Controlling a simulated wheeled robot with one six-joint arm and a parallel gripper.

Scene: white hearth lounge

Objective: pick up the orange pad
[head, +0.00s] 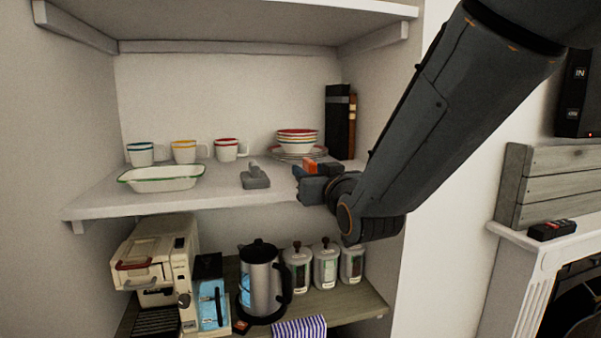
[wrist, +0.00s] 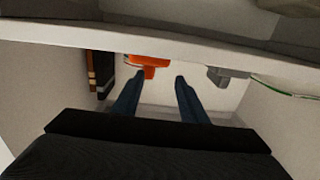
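The orange pad (head: 309,164) lies on the upper shelf board, partly hidden behind my gripper (head: 306,182) in the head view. In the wrist view the orange pad (wrist: 148,60) is just past the fingertips, nearer the left finger. A lower part of it shows beside that fingertip. My gripper (wrist: 159,76) is open, with two dark blue fingers apart and clear space between them. I cannot tell whether the left finger touches the pad.
A similar grey pad (head: 256,178) lies left of my gripper, also seen in the wrist view (wrist: 222,75). A white dish (head: 162,179), mugs (head: 184,151), stacked bowls (head: 297,140) and dark books (head: 338,122) share the shelf (head: 215,196). A coffee machine (head: 158,262) stands below.

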